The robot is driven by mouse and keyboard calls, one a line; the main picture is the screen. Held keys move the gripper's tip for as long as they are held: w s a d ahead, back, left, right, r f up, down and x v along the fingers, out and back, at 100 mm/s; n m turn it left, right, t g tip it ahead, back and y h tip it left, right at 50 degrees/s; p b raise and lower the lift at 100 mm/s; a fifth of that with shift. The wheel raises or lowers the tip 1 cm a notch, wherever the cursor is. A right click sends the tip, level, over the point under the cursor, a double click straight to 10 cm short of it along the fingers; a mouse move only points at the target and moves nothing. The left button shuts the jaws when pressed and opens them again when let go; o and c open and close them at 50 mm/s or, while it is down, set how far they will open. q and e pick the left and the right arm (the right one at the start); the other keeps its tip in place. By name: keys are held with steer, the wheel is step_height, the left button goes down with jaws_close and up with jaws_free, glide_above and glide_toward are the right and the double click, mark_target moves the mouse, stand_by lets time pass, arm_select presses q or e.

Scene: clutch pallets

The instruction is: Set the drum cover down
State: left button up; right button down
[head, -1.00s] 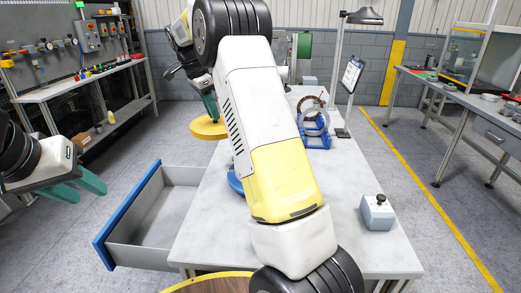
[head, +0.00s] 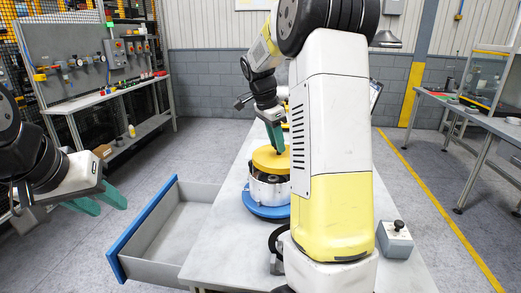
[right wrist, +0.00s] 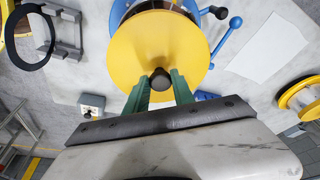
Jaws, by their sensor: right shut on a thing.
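The yellow round drum cover (head: 268,159) is at the top of the silver drum (head: 266,189), which stands on a blue base (head: 262,209) on the table. A dark band shows between cover and drum; I cannot tell whether they touch. My right gripper (head: 276,148) is above the cover, shut on its dark knob. In the right wrist view the green fingers (right wrist: 160,84) pinch the knob, and the cover (right wrist: 155,38) hides most of the drum. My left gripper (head: 112,203) is empty, its green fingers apart, left of the open drawer.
The blue-fronted drawer (head: 150,237) stands open left of the table. A grey box with a black knob (head: 395,240) sits at the table's right. In the right wrist view a blue lever (right wrist: 229,37), white sheet (right wrist: 266,48) and black ring (right wrist: 29,38) lie around the drum.

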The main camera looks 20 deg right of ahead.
mark_target(276, 151)
steer(key=shift+w+a+f, duration=0.1)
steer(key=shift+a+f, duration=0.05)
steer(key=shift+f, duration=1.25)
steer(key=shift+f, duration=0.4)
steer(key=c, duration=1.1)
jaws_free()
